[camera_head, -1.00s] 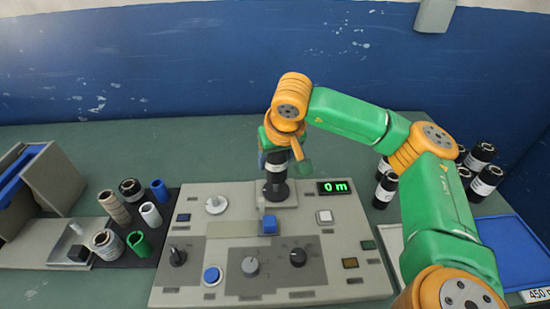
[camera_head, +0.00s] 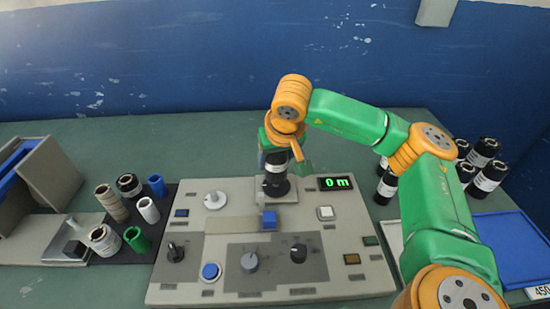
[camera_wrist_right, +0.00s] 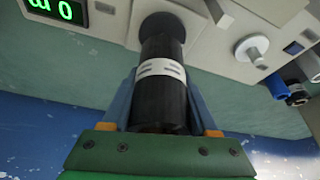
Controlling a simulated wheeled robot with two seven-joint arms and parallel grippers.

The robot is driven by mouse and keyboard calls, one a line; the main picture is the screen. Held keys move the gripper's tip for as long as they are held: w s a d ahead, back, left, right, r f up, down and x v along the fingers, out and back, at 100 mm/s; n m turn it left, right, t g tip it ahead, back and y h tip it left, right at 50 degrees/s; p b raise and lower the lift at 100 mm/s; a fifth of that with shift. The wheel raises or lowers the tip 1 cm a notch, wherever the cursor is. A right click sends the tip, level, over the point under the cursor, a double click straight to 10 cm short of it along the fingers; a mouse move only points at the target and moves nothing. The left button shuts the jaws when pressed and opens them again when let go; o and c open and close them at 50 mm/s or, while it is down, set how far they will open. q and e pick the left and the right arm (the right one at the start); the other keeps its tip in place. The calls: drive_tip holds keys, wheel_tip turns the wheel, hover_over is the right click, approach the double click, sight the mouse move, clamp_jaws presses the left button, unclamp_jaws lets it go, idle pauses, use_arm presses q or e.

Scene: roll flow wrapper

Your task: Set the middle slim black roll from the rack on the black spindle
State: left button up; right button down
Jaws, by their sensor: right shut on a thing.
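A slim black roll with a white band (camera_head: 275,170) stands upright at the back of the grey control panel, at the black spindle (camera_head: 277,190). My right gripper (camera_head: 274,155) is shut on this roll from above and behind. In the right wrist view the roll (camera_wrist_right: 161,100) sits between the two fingers of the gripper (camera_wrist_right: 160,112), its far end against the dark round spindle base (camera_wrist_right: 162,27). The spindle's shaft is hidden, and I cannot tell whether the roll is fully seated. My left gripper is not in view.
The panel (camera_head: 190,285) carries knobs, buttons and a green display (camera_head: 336,183) close right of the roll. Several black rolls (camera_head: 490,178) stand at the right by a blue tray (camera_head: 510,240). Assorted rolls (camera_head: 104,238) stand on a dark mat at the left.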

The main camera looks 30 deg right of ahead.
drive_tip(key=shift+f, duration=0.1)
idle(0.3)
drive_tip(key=shift+f+b, duration=0.8)
drive_tip(key=shift+f, duration=0.2)
drive_tip(key=shift+f, duration=0.15)
unclamp_jaws()
wheel_tip(320, 180, up, 8)
drive_tip(key=p, duration=0.7)
drive_tip(key=shift+r, duration=0.2)
drive_tip(key=shift+f, duration=0.15)
